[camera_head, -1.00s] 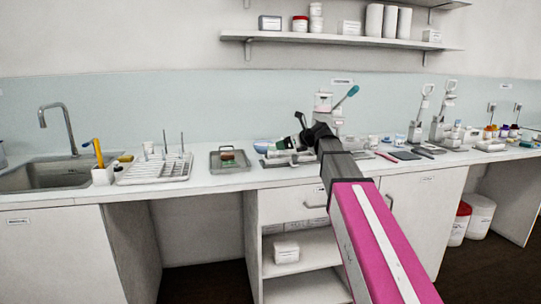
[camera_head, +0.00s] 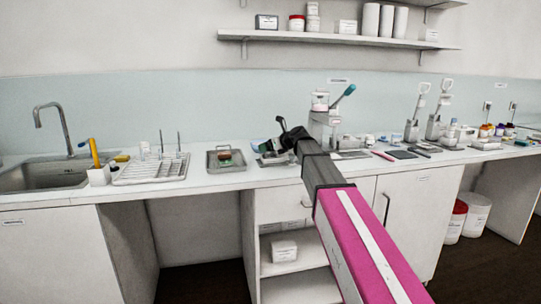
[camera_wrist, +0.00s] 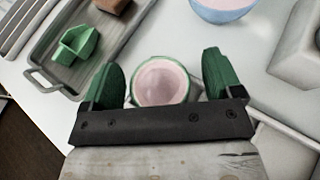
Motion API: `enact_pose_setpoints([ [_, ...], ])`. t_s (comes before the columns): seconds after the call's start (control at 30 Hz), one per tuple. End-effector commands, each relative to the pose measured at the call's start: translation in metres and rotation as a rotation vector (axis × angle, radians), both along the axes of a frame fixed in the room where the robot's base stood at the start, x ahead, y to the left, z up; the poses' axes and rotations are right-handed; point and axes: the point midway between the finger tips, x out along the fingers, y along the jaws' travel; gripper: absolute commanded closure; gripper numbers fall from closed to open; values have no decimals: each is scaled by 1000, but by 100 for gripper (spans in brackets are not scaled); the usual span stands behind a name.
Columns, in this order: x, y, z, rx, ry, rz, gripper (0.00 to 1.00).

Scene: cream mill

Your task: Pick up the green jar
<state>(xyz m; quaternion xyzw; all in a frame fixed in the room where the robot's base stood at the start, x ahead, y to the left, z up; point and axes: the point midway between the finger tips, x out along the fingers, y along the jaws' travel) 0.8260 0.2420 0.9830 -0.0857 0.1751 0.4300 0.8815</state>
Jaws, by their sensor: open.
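In the wrist view a round jar with a green rim and a pale pink inside (camera_wrist: 161,83) stands upright on the counter, seen from above. My gripper (camera_wrist: 160,79) is open, with one green finger on each side of the jar in the picture. No contact shows, and I cannot tell how far the fingertips are above it. The near side of the jar is hidden by the dark gripper body. In the head view my gripper (camera_head: 274,146) is over the counter, just right of the metal tray, and the jar is not clearly visible there.
A blue bowl (camera_wrist: 222,11) is beyond the jar. A white drying rack (camera_head: 152,170) and a sink (camera_head: 45,177) are farther left.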

Motion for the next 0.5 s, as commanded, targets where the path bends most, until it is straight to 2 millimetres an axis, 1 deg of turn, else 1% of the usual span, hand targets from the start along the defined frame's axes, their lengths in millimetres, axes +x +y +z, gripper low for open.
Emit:
enact_pose_setpoints([
  [0.03,0,0,0,0,0,0,15],
  [0.07,0,0,0,0,0,0,25],
  [0.1,0,0,0,0,0,0,38],
  [0.17,0,0,0,0,0,0,57],
  [0.2,0,0,0,0,0,0,70],
  [0.5,0,0,1,0,0,1,71],
])
